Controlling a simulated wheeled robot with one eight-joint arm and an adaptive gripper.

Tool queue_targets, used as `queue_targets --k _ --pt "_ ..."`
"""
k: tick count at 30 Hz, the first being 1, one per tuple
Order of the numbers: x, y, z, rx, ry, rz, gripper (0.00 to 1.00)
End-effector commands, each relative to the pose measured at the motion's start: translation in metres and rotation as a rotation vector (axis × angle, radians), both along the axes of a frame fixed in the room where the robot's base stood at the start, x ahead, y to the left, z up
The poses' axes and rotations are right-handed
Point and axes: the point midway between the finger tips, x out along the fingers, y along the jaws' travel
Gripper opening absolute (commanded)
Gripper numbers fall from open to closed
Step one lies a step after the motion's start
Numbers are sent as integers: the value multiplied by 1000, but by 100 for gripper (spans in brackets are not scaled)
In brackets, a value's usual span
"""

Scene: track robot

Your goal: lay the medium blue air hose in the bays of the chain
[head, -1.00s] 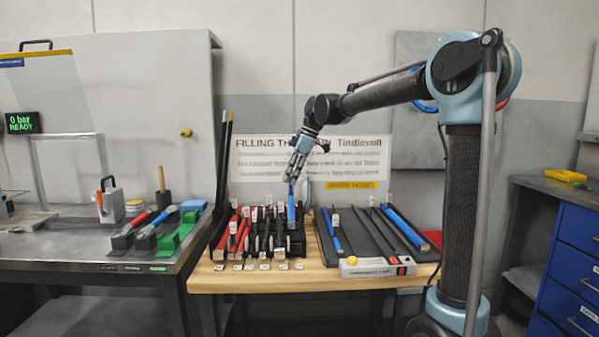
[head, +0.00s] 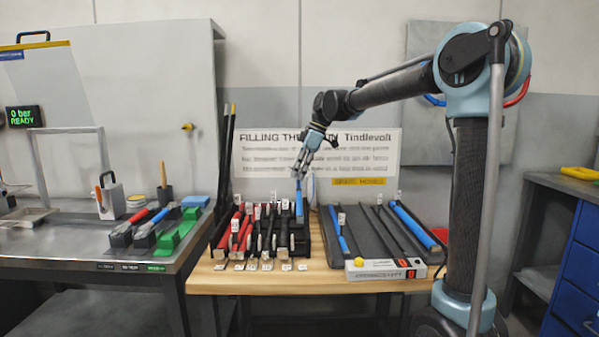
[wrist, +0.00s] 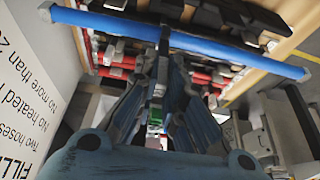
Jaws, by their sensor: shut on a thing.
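My gripper (head: 299,173) is shut on a medium blue air hose (head: 299,200) above the right part of the black chain (head: 267,243). In the wrist view the blue hose (wrist: 215,45) runs across the top, with my gripper (wrist: 160,62) at its middle. Chain parts and red hoses show behind it. The head view sees the hose nearly end-on, so its exact height over the bays cannot be told. Red hoses (head: 240,235) lie in the left part of the chain.
A dark tray (head: 366,246) to the right holds a thin blue hose (head: 338,231), a thicker blue hose (head: 412,226) and dark rods. A white box (head: 385,270) with a yellow knob stands in front. Tall black rods (head: 226,150) stand at the back left.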

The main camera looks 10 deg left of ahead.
Motion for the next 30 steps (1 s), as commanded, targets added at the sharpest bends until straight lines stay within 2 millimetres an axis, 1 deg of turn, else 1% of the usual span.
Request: queue_targets --k 30 --pt "0 0 -66 0 0 0 0"
